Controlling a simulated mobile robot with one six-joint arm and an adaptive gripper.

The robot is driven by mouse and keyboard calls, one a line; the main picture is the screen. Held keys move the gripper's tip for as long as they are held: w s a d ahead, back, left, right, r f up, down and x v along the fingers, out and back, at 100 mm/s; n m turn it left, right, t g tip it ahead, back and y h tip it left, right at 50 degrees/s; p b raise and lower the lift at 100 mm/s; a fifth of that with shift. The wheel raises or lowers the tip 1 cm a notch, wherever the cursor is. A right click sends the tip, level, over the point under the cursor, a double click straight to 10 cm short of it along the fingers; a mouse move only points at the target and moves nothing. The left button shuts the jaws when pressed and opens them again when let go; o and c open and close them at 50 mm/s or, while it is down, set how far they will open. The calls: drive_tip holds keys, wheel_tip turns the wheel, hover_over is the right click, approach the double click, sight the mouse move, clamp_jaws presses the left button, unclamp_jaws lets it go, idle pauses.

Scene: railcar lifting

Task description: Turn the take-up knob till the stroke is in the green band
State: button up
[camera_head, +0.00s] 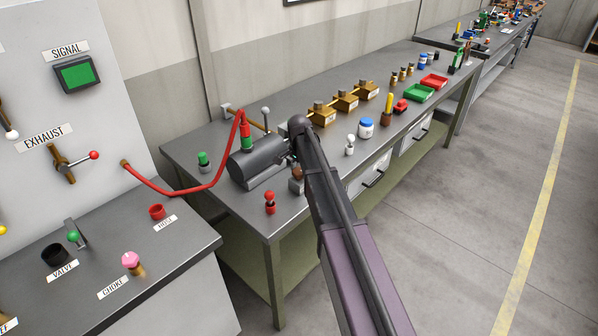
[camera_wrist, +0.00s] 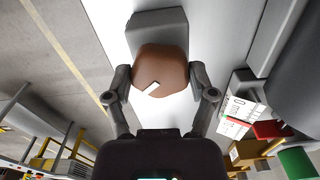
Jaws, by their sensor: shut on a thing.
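The take-up knob is a brown round knob (camera_wrist: 163,72) with a white mark on its face, seen in the wrist view in front of a grey block (camera_wrist: 158,27). My gripper (camera_wrist: 163,92) has one finger on each side of the knob and is shut on it. A white scale plate (camera_wrist: 241,104) marked "0 mm" shows right of the knob, with small green and red marks at its lower edge. The pointer's place against the band is too small to tell. In the head view the knob (camera_head: 297,173) is partly hidden by my arm, beside a dark grey cylinder (camera_head: 258,160).
A red hose (camera_head: 190,192) runs from the control cabinet to the cylinder. A red-topped peg (camera_head: 270,203), a white figure-like piece (camera_head: 350,146) and a blue-lidded jar (camera_head: 366,128) stand on the bench. Brass blocks (camera_head: 322,117) line the back. The floor at right is clear.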

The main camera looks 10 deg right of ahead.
drive_tip(key=shift+s+m, duration=0.15)
drive_tip(key=shift+m, duration=0.75)
drive_tip(key=o, duration=1)
drive_tip(key=shift+d, duration=0.1)
drive_tip(key=shift+o, duration=0.3)
